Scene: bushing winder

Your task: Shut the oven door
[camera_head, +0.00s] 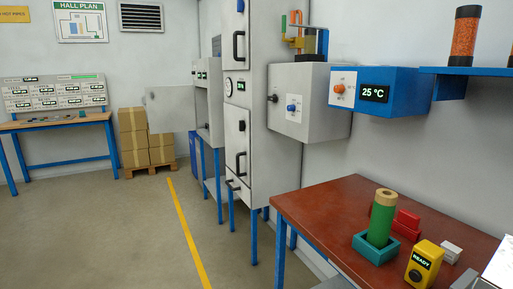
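A light grey flat door panel (170,109) stands out to the left from a grey box unit (203,92) on blue legs, along the right wall. It looks like the oven door, standing open. The unit has a small display on its front edge. Its inside and the hinge cannot be made out from here. My gripper is not in view.
A tall grey cabinet (237,130) with black handles stands nearer, beside the unit. A red-topped bench (325,212) is at the front right. The floor (110,225) left of the yellow line (188,235) is clear.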

